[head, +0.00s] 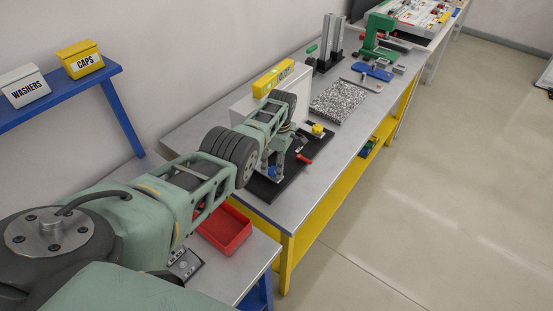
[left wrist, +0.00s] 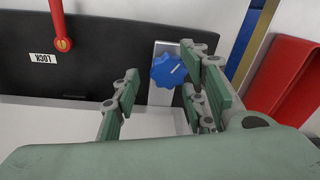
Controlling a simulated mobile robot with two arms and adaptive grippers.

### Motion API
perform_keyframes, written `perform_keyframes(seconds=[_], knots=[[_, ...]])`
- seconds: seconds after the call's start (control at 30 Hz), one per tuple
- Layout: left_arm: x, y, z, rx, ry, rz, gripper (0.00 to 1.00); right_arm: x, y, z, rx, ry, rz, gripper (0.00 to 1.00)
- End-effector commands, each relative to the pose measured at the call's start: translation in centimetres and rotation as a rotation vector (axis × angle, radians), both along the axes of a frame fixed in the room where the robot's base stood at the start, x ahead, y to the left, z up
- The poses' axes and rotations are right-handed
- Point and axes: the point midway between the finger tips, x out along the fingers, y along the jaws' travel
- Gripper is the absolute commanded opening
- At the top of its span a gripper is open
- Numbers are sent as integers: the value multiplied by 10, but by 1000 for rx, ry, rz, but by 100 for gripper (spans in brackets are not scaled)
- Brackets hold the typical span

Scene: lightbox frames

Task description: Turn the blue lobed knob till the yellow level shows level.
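The blue lobed knob (left wrist: 167,70) has a pale line on its face and sits on a light upright strip in the left wrist view. In the head view only a bit of blue (head: 272,173) shows beneath my left gripper (head: 279,158). The yellow level (head: 272,78) lies on top of a white block; its bubble is too small to read. My left gripper (left wrist: 162,76) is open, one finger left of the knob and two to its right. The knob appears between the fingertips; I cannot tell whether they touch it. My right gripper is not in view.
A red lever (left wrist: 61,30) by a LOCK label is on the black plate. A red bin (head: 224,230) stands on the nearer table. A speckled plate (head: 338,102) and a green fixture (head: 378,38) lie farther along the bench. The floor right of it is clear.

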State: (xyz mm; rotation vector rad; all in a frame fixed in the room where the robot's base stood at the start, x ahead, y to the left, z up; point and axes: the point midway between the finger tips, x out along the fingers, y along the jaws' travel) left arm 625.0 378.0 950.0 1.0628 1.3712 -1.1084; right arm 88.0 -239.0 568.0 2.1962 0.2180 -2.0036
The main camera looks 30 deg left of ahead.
Motion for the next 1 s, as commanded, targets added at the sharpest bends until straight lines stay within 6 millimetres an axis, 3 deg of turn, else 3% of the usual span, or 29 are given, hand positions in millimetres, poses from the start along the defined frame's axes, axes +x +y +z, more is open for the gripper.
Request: perform_keyframes(seconds=[0.3,0.5,0.7,1.0], knots=[[1,-1,24,0,-2,0,40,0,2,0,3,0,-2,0],[7,-2,71,0,-6,0,40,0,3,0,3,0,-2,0],[10,-3,106,1,-6,0,40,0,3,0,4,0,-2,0],[10,-3,121,1,-3,0,40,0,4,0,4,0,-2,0]])
